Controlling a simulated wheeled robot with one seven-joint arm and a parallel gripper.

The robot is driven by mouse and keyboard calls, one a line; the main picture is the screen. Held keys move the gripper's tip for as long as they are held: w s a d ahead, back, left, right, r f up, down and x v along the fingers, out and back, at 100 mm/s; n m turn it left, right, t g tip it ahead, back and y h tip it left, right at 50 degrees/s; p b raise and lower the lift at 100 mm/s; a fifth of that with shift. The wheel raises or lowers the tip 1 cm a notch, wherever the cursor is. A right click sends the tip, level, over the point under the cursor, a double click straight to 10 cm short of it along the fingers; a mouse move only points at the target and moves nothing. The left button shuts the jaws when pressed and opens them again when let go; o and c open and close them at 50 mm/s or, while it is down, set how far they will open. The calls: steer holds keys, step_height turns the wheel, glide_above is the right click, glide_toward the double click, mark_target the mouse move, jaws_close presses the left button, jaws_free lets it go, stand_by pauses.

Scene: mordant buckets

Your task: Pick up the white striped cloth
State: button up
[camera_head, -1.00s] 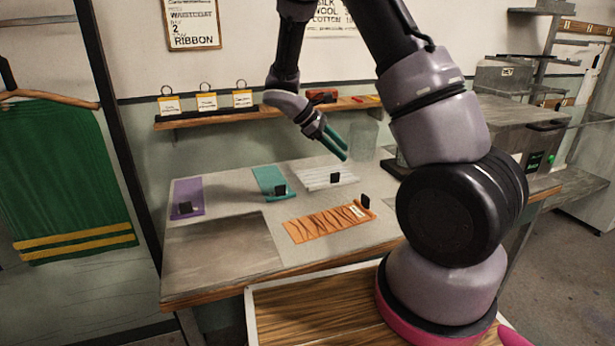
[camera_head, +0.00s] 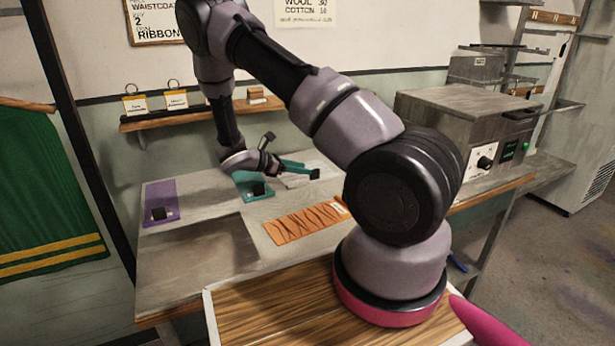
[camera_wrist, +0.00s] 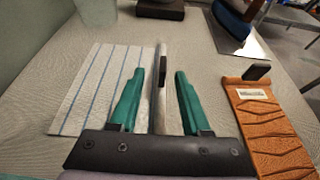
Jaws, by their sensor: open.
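The white striped cloth (camera_wrist: 95,85) lies flat on the table in the wrist view, with thin blue lines along it. In the head view the cloth (camera_head: 296,181) is partly hidden behind my gripper (camera_head: 305,170).
An orange patterned cloth (camera_head: 300,222) lies close to the right of the gripper in the wrist view (camera_wrist: 262,115). A teal cloth (camera_head: 246,182) and a purple cloth (camera_head: 160,190) lie to the left. A metal box with a dial (camera_head: 470,125) stands at the right.

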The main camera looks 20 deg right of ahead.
mark_target(314, 170)
steer(key=x, duration=0.5)
steer(key=shift+s+d, duration=0.1)
steer(key=shift+s, duration=0.1)
jaws_close()
